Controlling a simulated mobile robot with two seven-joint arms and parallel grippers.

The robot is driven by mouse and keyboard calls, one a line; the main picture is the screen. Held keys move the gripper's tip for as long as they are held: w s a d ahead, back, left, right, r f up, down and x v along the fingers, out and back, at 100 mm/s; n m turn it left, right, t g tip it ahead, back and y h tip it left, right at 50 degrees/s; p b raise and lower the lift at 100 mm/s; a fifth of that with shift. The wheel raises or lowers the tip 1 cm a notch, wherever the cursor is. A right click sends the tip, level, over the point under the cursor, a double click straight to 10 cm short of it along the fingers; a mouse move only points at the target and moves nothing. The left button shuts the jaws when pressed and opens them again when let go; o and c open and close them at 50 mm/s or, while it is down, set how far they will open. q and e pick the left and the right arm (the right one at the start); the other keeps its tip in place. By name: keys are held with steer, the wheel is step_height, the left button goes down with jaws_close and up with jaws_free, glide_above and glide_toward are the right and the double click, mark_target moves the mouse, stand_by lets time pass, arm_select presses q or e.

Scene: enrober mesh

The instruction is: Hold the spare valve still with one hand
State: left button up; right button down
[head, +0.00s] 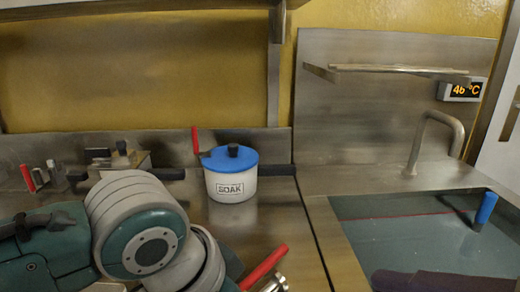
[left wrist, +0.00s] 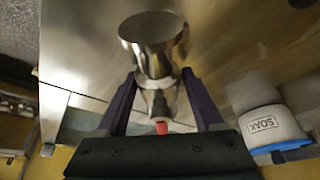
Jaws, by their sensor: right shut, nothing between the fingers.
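The spare valve is probably the metal piece with a red handle (head: 264,267) at the bottom middle of the head view, partly cut off. In the left wrist view a shiny round metal body (left wrist: 152,45) with a narrower stem and a red end lies between the two purple fingers of my left gripper (left wrist: 158,76). The fingertips are close to both sides of it; I cannot tell whether they press on it. In the head view my left arm hides the left gripper. My right gripper (head: 415,281) is low at the right, over the sink, shut and empty.
A white pot marked SOAK (head: 231,187) with a blue lid stands on the steel counter; a red stick shows beside it. The sink (head: 400,215) has a tap (head: 436,125) and a blue-handled object (head: 486,208). Small fittings (head: 45,176) stand at the back left.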

arm_select(q)
steer(key=shift+o, duration=1.4)
steer(key=shift+d+r, duration=0.1)
